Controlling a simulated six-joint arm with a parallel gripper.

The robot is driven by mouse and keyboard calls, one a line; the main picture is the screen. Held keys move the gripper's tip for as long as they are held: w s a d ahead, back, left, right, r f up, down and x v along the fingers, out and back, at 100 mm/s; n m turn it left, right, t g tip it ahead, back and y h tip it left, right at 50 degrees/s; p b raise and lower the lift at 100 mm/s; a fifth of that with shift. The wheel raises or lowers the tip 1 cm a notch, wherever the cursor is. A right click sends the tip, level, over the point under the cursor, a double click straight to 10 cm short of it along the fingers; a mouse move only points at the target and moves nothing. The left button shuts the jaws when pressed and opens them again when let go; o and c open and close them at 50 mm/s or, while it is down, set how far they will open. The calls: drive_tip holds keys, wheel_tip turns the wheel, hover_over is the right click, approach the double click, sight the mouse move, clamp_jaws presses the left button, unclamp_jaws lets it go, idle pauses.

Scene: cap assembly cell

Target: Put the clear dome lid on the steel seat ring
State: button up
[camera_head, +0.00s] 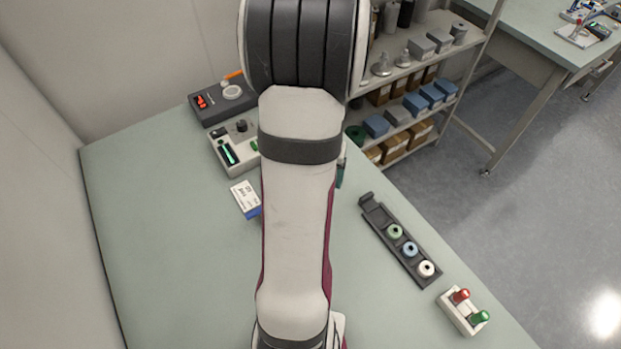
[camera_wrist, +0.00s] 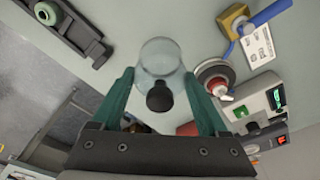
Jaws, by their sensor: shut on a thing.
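The clear dome lid (camera_wrist: 160,54) with its black knob (camera_wrist: 159,97) is between the green fingers of my gripper (camera_wrist: 158,76) in the wrist view. The fingers are shut on it, one on each side, and the knob points back toward the gripper. A round part with a silvery rim and some red on it (camera_wrist: 214,72), which looks like the steel seat ring, is just right of the lid, apart from it in the picture. The height of the lid over the bench is hard to tell. In the head view my arm hides the lid and the ring.
A dark tray (camera_head: 376,215) with green, blue and white rings lies right of my arm. A red-and-green button box (camera_head: 458,318) stands nearer. A white-and-blue card (camera_head: 246,198) and grey devices (camera_head: 213,141) are on the left. Shelves stand behind. The near left bench is clear.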

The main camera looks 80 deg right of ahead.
drive_tip(key=s+a+r, duration=0.3)
drive_tip(key=s+r, duration=0.2)
drive_tip(key=s, duration=0.3)
drive_tip(key=w+d+n, duration=0.2)
drive_tip(key=w+d, duration=0.4)
drive_tip(key=w, duration=0.4)
drive_tip(key=shift+w+d+f, duration=0.15)
drive_tip(key=shift+d, duration=0.2)
drive_tip(key=w, duration=0.3)
drive_tip(key=w+d+n, duration=0.1)
drive_tip(key=w, duration=0.2)
drive_tip(key=w+d+f+n, duration=0.1)
drive_tip(key=w, duration=0.2)
drive_tip(key=shift+w+d, duration=0.1)
drive_tip(key=shift+w, duration=0.2)
drive_tip(key=shift+f, duration=0.75)
drive_tip(key=shift+f, duration=0.85)
drive_tip(key=shift+f, duration=0.1)
drive_tip(key=shift+f, duration=0.45)
